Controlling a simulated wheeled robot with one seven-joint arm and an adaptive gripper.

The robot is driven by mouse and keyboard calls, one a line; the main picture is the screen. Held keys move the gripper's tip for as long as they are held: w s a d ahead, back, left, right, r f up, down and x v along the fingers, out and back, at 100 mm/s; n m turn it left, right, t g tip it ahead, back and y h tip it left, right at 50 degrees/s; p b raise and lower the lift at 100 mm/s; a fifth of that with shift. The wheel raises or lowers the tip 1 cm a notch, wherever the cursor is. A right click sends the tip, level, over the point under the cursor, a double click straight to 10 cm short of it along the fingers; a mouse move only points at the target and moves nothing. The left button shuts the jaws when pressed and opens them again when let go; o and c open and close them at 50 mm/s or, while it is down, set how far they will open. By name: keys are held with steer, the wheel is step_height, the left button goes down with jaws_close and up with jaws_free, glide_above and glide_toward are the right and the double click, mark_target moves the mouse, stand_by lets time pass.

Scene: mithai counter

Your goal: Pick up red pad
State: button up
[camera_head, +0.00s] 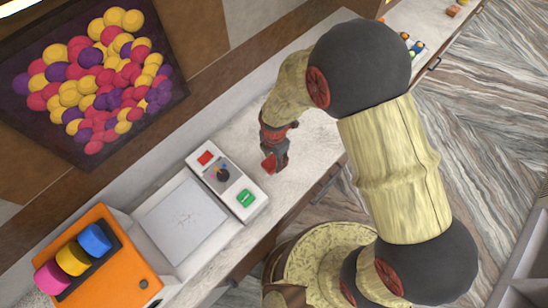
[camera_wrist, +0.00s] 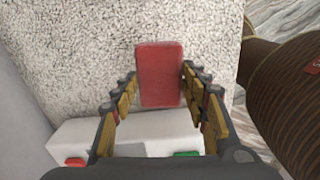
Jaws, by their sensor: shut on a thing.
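The red pad (camera_wrist: 160,76) is a flat rectangular block with rounded corners. In the wrist view it stands between the two fingers of my gripper (camera_wrist: 158,88), which is shut on it. In the head view my gripper (camera_head: 274,150) points down over the light counter, and a small part of the red pad (camera_head: 268,164) shows at its tips. The rest of the pad is hidden there by the fingers. I cannot tell for sure whether the pad touches the counter.
A white control box (camera_head: 227,182) with a red square, a dark dial and a green button lies close to the gripper. Beside it are a pale flat plate (camera_head: 182,222) and an orange box (camera_head: 105,262) with coloured discs. Small items (camera_head: 413,46) stand farther along the counter.

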steer(key=s+r, duration=0.4)
steer(key=shift+d, duration=0.15)
steer(key=s+r, duration=0.3)
steer(key=s, duration=0.5)
steer(key=shift+d+r, duration=0.25)
steer(key=o, duration=0.6)
steer(key=shift+c, duration=0.2)
steer(key=c, duration=0.4)
